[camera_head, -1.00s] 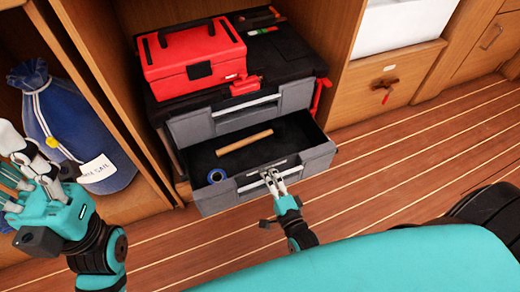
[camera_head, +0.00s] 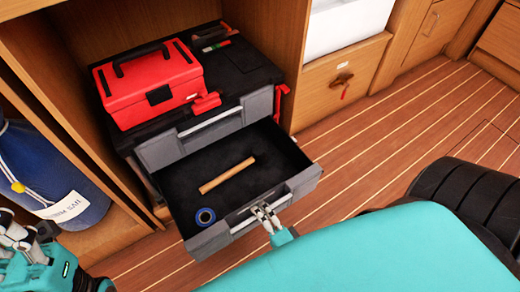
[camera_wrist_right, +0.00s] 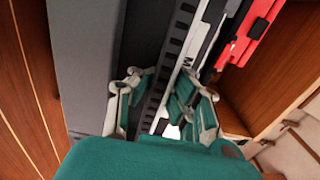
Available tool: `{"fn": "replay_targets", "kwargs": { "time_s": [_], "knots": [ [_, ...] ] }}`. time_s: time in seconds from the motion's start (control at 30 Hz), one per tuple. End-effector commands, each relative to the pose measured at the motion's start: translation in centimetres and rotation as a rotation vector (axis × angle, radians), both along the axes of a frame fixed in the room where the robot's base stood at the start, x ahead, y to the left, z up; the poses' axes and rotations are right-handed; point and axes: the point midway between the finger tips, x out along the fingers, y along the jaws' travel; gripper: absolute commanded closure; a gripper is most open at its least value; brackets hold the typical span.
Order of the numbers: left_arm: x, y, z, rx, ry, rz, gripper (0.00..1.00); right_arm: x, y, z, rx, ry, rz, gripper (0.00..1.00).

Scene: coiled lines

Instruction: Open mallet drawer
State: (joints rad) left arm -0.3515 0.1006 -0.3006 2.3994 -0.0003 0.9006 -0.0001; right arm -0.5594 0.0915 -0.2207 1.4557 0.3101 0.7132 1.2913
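The grey mallet drawer (camera_head: 262,208) stands well out from the black tool chest in the head view. Inside lies a mallet with a pale wooden handle (camera_head: 228,175); its dark head is hard to make out against the black lining. In the right wrist view the fingers (camera_wrist_right: 160,100) lie on both sides of the bar. My left gripper (camera_head: 28,243) is at the lower left, partly cut off, away from the drawer.
A closed upper drawer (camera_head: 205,130) is above, with a red toolbox (camera_head: 150,85) on top. A blue sail bag (camera_head: 45,170) stands at left. The wooden floor (camera_head: 370,165) is clear to the right.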

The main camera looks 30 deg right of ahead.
Motion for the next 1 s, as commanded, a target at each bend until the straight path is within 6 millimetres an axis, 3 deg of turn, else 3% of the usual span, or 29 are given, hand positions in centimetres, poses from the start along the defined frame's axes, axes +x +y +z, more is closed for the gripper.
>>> {"fn": "replay_targets", "kwargs": {
  "time_s": [0.03, 0.2, 0.57, 0.67, 1.0],
  "knots": [
    [0.0, 0.0, 0.0, 0.000, 0.000, 0.000, 0.60, -0.1, 0.0, -0.1, -0.001, 0.004, 0.001, 1.00],
    [0.0, 0.0, 0.0, 0.000, 0.000, 0.000, 0.60, 0.0, 0.0, -0.1, -0.001, 0.003, 0.001, 0.74],
    [0.0, 0.1, 0.2, -0.002, -0.005, 0.002, 0.60, -0.5, 0.0, -0.1, -0.001, 0.003, 0.001, 0.73],
    [0.0, 0.1, 0.1, -0.002, -0.004, 0.001, 0.60, -1.8, -0.1, -0.1, -0.001, 0.004, 0.001, 0.73],
    [0.0, 0.0, 0.1, 0.000, -0.002, 0.001, 0.60, -9.0, -0.3, -0.2, -0.001, 0.006, 0.001, 0.73]
  ]
}}
